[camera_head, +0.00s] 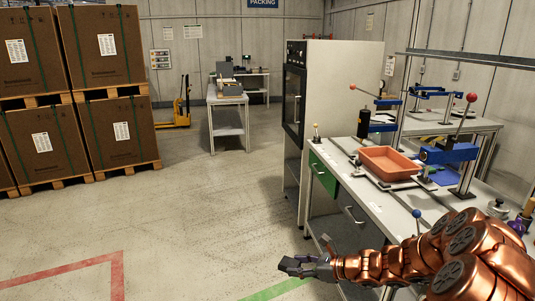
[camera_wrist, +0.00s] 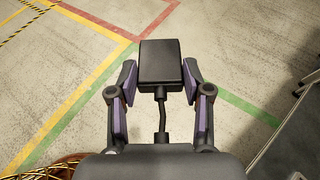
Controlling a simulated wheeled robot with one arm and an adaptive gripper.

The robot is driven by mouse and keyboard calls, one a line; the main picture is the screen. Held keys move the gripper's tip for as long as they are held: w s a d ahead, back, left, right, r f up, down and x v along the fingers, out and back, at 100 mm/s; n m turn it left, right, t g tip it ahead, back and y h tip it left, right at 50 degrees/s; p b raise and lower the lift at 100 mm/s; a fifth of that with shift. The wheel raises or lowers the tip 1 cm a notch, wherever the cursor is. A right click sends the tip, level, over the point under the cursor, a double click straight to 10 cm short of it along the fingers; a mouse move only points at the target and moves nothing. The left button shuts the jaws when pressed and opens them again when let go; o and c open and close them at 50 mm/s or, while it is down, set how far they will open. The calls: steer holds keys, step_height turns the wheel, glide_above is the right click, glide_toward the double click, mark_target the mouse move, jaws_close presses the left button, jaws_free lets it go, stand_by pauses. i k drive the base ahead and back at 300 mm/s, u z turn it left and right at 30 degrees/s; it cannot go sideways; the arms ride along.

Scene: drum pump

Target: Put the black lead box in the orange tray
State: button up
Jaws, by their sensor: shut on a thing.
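The black lead box (camera_wrist: 160,62) is held between the fingertips of my gripper (camera_wrist: 160,80) in the wrist view, with a dark cable (camera_wrist: 161,118) running from it back toward the palm. In the head view, my gripper (camera_head: 292,266) is at the lower middle, out over the floor in front of the workbench, and the box is hard to make out there. The orange tray (camera_head: 390,172) sits on the workbench at the right, up and to the right of my gripper. Its visible inside looks empty.
The workbench (camera_head: 376,207) carries blue clamp fixtures (camera_head: 447,154) and a black cylinder (camera_head: 363,124) around the tray. A tall grey cabinet (camera_head: 331,85) stands behind it. Boxes on pallets (camera_head: 80,138) stand at the left. The floor between is clear, with red and green lines.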

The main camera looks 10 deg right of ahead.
mark_target(382, 165)
steer(key=i, duration=2.05)
steer(key=z, duration=0.35)
